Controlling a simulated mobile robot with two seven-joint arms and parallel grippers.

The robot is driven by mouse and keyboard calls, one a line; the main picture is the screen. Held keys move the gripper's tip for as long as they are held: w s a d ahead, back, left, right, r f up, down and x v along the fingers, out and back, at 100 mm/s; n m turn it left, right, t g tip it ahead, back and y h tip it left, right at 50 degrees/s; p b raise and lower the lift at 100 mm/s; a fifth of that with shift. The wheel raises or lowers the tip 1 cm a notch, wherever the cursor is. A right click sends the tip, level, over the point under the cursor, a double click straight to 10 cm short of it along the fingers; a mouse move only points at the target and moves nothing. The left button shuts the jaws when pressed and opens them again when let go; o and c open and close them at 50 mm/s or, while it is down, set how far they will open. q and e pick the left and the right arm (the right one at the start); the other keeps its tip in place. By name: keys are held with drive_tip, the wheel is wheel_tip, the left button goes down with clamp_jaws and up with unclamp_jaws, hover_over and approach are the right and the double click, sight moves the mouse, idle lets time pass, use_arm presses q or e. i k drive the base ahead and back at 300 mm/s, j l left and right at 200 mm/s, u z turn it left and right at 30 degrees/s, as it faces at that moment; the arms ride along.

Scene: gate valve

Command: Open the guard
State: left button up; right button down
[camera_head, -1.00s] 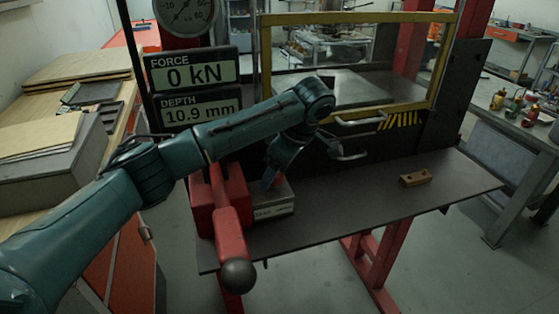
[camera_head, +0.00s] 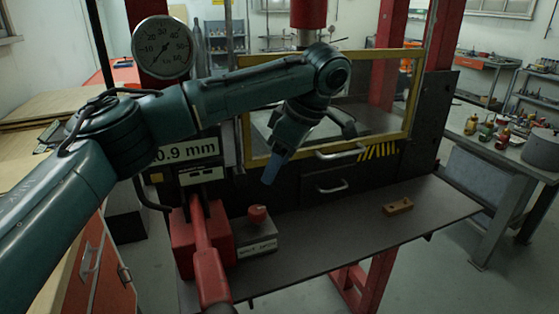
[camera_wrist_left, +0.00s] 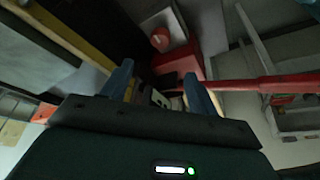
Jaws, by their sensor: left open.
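The guard (camera_head: 243,115) is a clear panel in a yellow frame on the front of the press, and it is down. A metal bar handle (camera_head: 340,153) sits at its lower edge beside black and yellow stripes. My left gripper (camera_head: 272,178) hangs in front of and left of the handle, pointing down, apart from it. In the left wrist view its two blue fingers (camera_wrist_left: 160,88) stand apart with nothing held between them. My forearm hides part of the guard's upper edge. My right gripper is not in view.
A second handle (camera_head: 331,188) is on a dark drawer front below. A box with a red knob (camera_head: 257,213) and a red lever (camera_head: 207,255) stand at the front left of the dark shelf. A small wooden block (camera_head: 398,207) lies at right. The shelf between is clear.

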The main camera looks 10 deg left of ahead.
sight(243, 61)
drive_tip(key=k+l, duration=0.15)
drive_tip(key=k, duration=0.35)
drive_tip(key=k+l, duration=0.15)
drive_tip(key=k, duration=0.3)
